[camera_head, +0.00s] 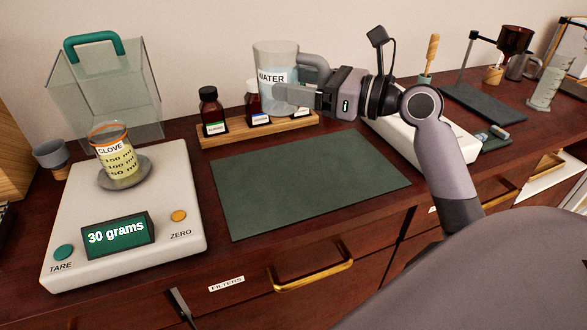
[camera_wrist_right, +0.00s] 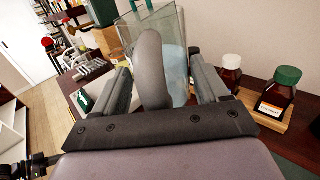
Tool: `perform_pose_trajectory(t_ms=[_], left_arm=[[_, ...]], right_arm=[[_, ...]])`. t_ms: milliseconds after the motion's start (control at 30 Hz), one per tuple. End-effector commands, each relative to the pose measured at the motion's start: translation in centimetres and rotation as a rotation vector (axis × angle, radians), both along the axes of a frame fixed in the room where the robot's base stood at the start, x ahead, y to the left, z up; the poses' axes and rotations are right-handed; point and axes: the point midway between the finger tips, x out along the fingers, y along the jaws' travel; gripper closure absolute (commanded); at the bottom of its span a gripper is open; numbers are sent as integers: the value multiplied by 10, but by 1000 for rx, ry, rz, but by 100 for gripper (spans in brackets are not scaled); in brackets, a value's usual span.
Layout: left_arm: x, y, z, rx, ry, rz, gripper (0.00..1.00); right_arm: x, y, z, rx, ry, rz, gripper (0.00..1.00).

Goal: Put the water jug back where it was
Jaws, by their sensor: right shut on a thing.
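The clear water jug (camera_head: 275,62), labelled WATER, is in the head view above the back of the counter, roughly upright, in front of the bottle rack's right part. My right gripper (camera_head: 300,95) is shut on the jug's grey handle (camera_head: 314,66). In the right wrist view the grey handle (camera_wrist_right: 151,70) stands between the two fingers, with the clear jug body (camera_wrist_right: 172,60) behind it. Whether the jug's base touches anything is hard to tell. My left gripper is not in view.
A wooden rack (camera_head: 228,138) holds small brown bottles behind a dark green mat (camera_head: 300,182), which is bare. A white scale (camera_head: 75,215) reading 30 grams carries a CLOVE beaker (camera_head: 120,165) at left. A white device (camera_head: 455,145) lies beneath my right arm.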

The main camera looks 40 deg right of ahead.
Motion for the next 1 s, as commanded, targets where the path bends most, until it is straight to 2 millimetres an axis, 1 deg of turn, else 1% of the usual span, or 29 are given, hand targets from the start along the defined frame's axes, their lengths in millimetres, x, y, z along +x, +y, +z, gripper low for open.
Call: perform_pose_trajectory(t_ms=[33, 200, 333, 433, 667, 800, 900, 1000], left_arm=[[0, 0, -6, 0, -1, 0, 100], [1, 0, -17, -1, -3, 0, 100], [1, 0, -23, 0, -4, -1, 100], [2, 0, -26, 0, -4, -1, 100], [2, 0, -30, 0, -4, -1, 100], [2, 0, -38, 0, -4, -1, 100], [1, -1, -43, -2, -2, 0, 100], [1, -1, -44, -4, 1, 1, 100]], right_arm=[[0, 0, -17, 5, 3, -1, 81], [0, 0, -59, 5, 3, -2, 81], [0, 0, -85, 4, 0, -2, 81], [0, 0, -98, 2, -2, -1, 81], [0, 0, -114, 2, -1, -2, 81], [0, 0, -138, 4, 0, -2, 81], [0, 0, -153, 3, -2, -2, 81], [0, 0, -161, 2, -3, -1, 81]])
